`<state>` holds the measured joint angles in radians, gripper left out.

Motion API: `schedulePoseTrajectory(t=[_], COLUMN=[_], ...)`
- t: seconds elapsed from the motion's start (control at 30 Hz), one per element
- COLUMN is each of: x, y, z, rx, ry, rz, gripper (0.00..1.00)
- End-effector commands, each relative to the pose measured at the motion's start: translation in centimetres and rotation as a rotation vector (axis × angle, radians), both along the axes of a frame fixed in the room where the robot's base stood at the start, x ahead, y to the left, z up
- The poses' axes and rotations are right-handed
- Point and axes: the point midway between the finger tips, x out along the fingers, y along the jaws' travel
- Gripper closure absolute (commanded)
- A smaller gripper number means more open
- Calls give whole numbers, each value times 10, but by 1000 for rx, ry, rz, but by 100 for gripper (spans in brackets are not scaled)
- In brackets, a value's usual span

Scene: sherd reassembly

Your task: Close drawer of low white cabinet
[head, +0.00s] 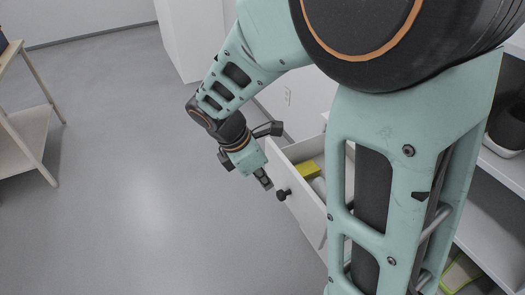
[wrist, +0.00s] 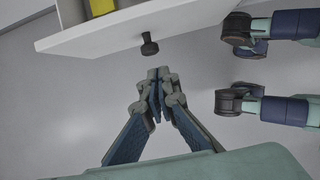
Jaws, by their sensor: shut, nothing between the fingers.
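The low white cabinet's drawer (head: 308,209) stands pulled open in the head view, with a dark round knob (head: 283,195) on its front. A yellow item (head: 306,170) lies inside, beside a pale rounded item. In the wrist view the drawer front (wrist: 110,32) crosses the top, its knob (wrist: 149,45) pointing toward my gripper (wrist: 158,74). My gripper is shut and empty, its fingertips just short of the knob and apart from it. In the head view my gripper (head: 266,183) is in front of the drawer. My arm hides much of the cabinet.
A light wooden shelf unit (head: 30,125) stands at the left. Open floor (head: 140,200) lies between it and the drawer. At the right are white shelves (head: 490,215) with a dark pot (head: 508,125). A tall white block (head: 190,35) stands at the back.

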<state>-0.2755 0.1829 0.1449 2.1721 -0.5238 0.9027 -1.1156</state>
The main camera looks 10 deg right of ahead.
Motion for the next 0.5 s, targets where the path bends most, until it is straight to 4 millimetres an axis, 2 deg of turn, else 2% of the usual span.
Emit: schedulePoseTrajectory(t=[0.03, 0.33, 0.5], x=[0, 8, 17], y=[-5, -27, -51], z=[-14, -74, -71], rx=[-2, -2, 0], ry=[4, 2, -3], rz=[-2, -2, -5], gripper=[100, 100, 100])
